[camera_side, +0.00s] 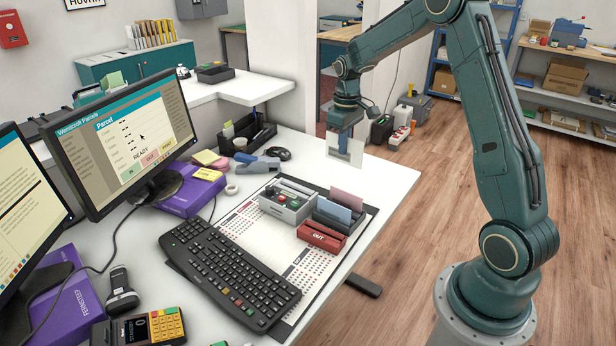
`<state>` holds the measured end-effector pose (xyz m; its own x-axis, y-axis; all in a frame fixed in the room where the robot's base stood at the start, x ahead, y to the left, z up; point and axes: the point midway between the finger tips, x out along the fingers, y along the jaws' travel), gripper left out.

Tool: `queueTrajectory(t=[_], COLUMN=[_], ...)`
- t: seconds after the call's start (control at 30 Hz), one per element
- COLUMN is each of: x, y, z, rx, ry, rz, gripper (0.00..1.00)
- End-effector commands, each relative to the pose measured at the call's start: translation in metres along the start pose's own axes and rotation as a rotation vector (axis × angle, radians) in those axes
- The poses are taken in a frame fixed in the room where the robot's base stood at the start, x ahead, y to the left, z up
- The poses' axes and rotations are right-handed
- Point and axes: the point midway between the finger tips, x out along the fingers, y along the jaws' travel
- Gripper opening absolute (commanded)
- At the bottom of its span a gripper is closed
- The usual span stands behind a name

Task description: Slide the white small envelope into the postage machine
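My gripper (343,146) points down above the right, far part of the counter. It appears shut on the white small envelope (352,158), which hangs upright and clear of the counter. The fingers cover part of the envelope, so their exact grip is small in view. The postage machine (281,210) seems to be the low grey box with red and green buttons on the desk mat, below and left of my gripper. Its slot is hard to make out at this size.
Beside the grey box stands a red tray (317,238) marked OUT, with pink and blue envelopes in a dark holder (329,219) behind it. A keyboard (228,272) lies in front. Monitors (125,145) stand at left. The counter's right edge is clear.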

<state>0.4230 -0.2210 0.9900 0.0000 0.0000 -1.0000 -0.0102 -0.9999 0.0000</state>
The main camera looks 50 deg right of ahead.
Motion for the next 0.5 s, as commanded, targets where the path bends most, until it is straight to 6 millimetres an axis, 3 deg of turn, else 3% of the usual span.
queueTrajectory(t=[0.5], x=[0.0025], y=[0.0004], z=[-0.0054], rx=[-0.001], ry=[0.0], rz=[0.0], gripper=[0.0])
